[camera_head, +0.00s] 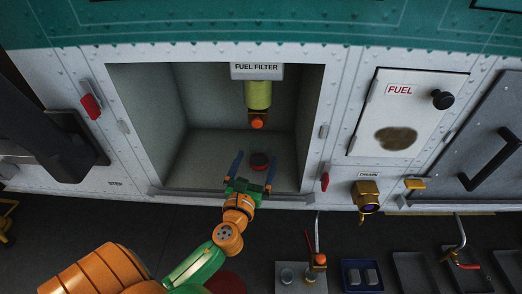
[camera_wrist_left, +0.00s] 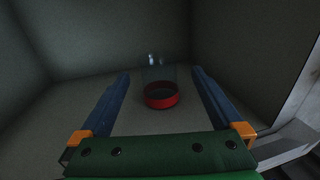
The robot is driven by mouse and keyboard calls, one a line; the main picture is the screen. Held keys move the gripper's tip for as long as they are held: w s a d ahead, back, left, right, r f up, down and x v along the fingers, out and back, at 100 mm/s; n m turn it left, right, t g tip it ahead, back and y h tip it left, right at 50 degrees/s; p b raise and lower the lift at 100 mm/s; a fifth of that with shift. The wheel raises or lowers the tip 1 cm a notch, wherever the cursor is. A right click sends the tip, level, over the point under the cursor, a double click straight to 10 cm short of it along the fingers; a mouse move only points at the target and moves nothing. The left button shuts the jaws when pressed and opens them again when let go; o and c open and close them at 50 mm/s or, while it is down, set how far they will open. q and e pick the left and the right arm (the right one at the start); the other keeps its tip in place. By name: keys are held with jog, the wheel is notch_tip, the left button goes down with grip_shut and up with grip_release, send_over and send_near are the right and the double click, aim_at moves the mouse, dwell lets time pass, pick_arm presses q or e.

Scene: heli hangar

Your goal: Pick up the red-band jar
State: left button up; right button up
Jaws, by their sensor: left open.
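The red-band jar (camera_head: 259,161) stands on the floor of the open bay under the FUEL FILTER sign. In the left wrist view the jar (camera_wrist_left: 160,94) shows as a clear, hard-to-see body with a red band low on it. My left gripper (camera_head: 254,163) reaches into the bay from below. Its two blue fingers are spread open, one on either side of the jar in the picture. In the left wrist view the jar lies between the fingers (camera_wrist_left: 160,82), with gaps on both sides. Whether the fingertips reach its full depth is hard to tell. My right gripper is not seen.
A yellow-green fuel filter (camera_head: 258,95) with an orange knob (camera_head: 257,123) hangs above the jar. The bay's walls and front sill (camera_head: 180,193) surround the gripper. Below stand a grey tray (camera_head: 301,276) and a blue tray (camera_head: 362,275). A brass drain (camera_head: 367,195) juts out at right.

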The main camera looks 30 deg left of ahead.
aim_at(261, 145)
pick_arm(q)
jog(key=x, duration=0.8)
jog(key=shift+s+a, duration=0.1)
jog(key=shift+s+r, duration=0.1)
jog(key=shift+s, duration=0.05)
jog(key=c, duration=1.5)
